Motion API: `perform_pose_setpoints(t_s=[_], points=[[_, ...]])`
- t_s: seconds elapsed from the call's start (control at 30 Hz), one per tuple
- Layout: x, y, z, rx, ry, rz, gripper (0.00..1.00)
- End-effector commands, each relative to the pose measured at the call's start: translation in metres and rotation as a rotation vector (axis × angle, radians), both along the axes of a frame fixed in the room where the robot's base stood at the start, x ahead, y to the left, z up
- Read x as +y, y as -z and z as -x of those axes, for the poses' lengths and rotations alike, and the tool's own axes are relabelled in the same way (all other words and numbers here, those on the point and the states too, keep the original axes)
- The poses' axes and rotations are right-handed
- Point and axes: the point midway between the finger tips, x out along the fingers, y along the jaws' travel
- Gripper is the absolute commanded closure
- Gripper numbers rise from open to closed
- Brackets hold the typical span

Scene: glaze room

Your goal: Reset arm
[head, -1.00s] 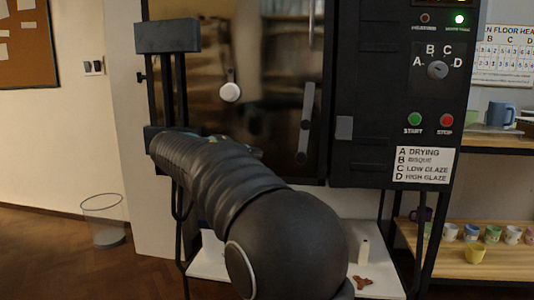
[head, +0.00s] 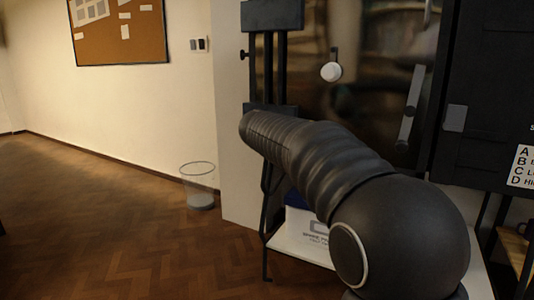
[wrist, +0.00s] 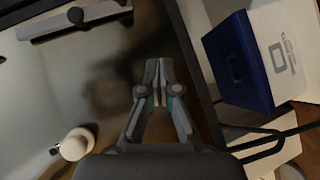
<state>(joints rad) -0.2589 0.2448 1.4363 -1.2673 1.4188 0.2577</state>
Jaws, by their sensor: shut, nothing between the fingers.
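My gripper (wrist: 157,75) shows in the wrist view with its two fingers together and nothing between them. It hangs in front of the dark glossy kiln door (wrist: 100,50). In the head view my arm crosses in front of the kiln (head: 380,110) and hides the gripper. A long handle (head: 411,104) and a round white knob (head: 331,71) are on the kiln door; the knob also shows in the wrist view (wrist: 76,144).
A blue and white box (wrist: 262,55) sits on a white shelf (head: 303,241) below the kiln. A wire waste bin (head: 199,186) stands by the wall. A cork board (head: 120,32) hangs at the left. The wooden floor (head: 100,215) at the left is clear.

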Motion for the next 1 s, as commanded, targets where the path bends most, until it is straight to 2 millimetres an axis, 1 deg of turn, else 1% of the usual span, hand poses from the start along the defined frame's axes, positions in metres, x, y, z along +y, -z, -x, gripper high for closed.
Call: perform_pose_setpoints(t_s=[0.03, 0.1, 0.17, 0.2, 0.27, 0.3, 0.37, 0.4, 0.47, 0.5, 0.7, 0.9, 1.0], points=[[0.004, 0.022, -0.001, 0.046, -0.023, -0.035, 1.00], [0.011, 0.053, 0.003, 0.110, -0.057, -0.097, 1.00], [0.018, 0.078, 0.012, 0.162, -0.086, -0.166, 1.00], [0.021, 0.092, 0.022, 0.193, -0.105, -0.216, 1.00], [0.026, 0.111, 0.039, 0.231, -0.126, -0.297, 1.00], [0.029, 0.122, 0.053, 0.254, -0.139, -0.352, 1.00], [0.034, 0.137, 0.076, 0.277, -0.156, -0.441, 1.00], [0.037, 0.145, 0.092, 0.289, -0.164, -0.499, 1.00], [0.042, 0.155, 0.117, 0.297, -0.172, -0.585, 1.00], [0.045, 0.161, 0.134, 0.298, -0.176, -0.641, 1.00], [0.061, 0.178, 0.213, 0.254, -0.177, -0.896, 1.00], [0.072, 0.183, 0.280, 0.160, -0.151, -1.091, 1.00], [0.074, 0.183, 0.309, 0.101, -0.133, -1.164, 1.00]])
